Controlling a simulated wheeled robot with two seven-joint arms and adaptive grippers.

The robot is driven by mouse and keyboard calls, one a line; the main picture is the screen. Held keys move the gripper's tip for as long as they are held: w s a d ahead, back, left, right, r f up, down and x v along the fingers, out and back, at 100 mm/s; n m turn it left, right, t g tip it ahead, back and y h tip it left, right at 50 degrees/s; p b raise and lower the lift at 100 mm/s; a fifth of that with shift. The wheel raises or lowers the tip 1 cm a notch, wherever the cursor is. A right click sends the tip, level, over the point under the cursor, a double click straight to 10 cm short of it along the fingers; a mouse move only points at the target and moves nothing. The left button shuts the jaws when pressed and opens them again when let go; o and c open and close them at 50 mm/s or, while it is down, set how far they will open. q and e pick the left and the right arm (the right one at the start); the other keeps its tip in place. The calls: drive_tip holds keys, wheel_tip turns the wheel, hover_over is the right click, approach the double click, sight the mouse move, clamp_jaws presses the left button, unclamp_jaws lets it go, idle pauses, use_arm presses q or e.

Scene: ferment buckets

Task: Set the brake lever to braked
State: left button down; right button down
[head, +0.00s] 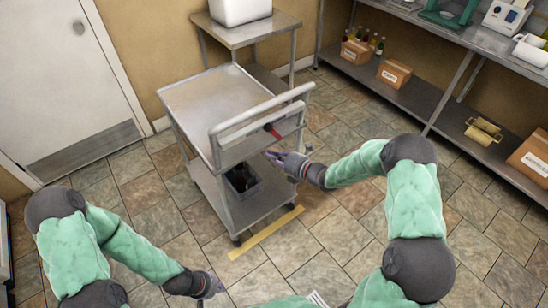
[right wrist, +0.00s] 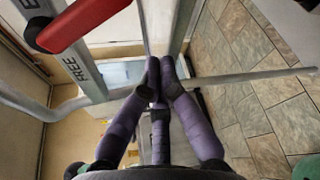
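The brake lever (head: 273,132) is a red grip with a dark end, mounted at the handle end of the metal cart (head: 212,95). In the right wrist view the lever (right wrist: 82,20) lies at upper left, across a metal strip (right wrist: 75,62). The strip reads "FREE" below the lever, and a partly cut-off "B" shows above it. I cannot tell its exact setting. My right gripper (head: 272,155) is just below the lever, apart from it. Its purple fingertips (right wrist: 160,66) are together with nothing between them. My left gripper (head: 210,287) is low at front, away from the cart; its fingers are unclear.
The cart's push handle (head: 262,108) rises beside the lever. A dark bin (head: 243,182) sits on its lower shelf. A yellow floor strip (head: 266,233) lies before the cart. A steel table (head: 245,32) stands behind, and shelving (head: 420,98) with boxes stands right. Tiled floor is open around.

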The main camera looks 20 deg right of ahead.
drive_tip(key=p+v, duration=0.2)
drive_tip(key=v, duration=0.7)
drive_tip(key=shift+d, duration=0.25)
drive_tip(key=shift+w, duration=0.1)
